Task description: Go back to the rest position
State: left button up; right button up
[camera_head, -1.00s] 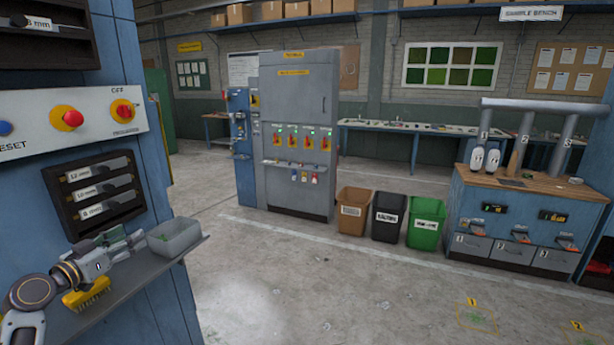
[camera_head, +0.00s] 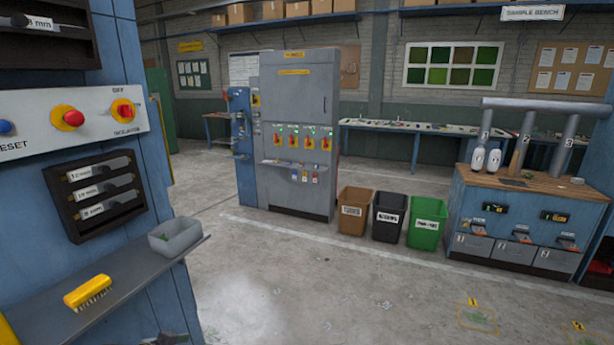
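A small part of my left gripper (camera_head: 166,339) shows at the bottom edge, below the grey shelf (camera_head: 115,290) and apart from it. The rest of the gripper and its arm are cut off by the frame, so I cannot tell whether it is open or shut. My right gripper is not in view. A yellow brush (camera_head: 88,292) lies on the shelf with its bristles showing. A grey tray (camera_head: 175,238) with a little green matter inside stands at the shelf's right end.
The blue machine at left carries a control panel (camera_head: 68,120) and a dark rack of labelled slots (camera_head: 103,196). A sample bench (camera_head: 530,215) stands at right. The concrete floor (camera_head: 330,280) between is open.

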pick_arm(q)
jog(key=s+d+f+n+g+y, duration=0.1)
jog(key=s+d+f+g, duration=0.2)
jog(key=s, duration=0.6)
jog(key=s+d+f+n+g+y, duration=0.15)
jog(key=s+d, duration=0.25)
jog(key=s, duration=0.5)
notch_tip(320, 180, down, 34)
jog(key=s+g, duration=0.1)
jog(key=s, duration=0.1)
jog(key=s+a+f, duration=0.2)
jog(key=s+f, duration=0.8)
jog(key=s, duration=0.1)
jog(key=s+a+f+m+g, duration=0.1)
jog(key=s+a+f, duration=0.2)
jog(key=s+f, duration=0.6)
jog(key=shift+s+f+y, duration=0.35)
jog(key=shift+s, duration=0.85)
jog(key=shift+a, duration=0.1)
jog(key=c, duration=0.5)
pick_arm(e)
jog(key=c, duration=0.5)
pick_arm(q)
jog(key=shift+a, duration=0.1)
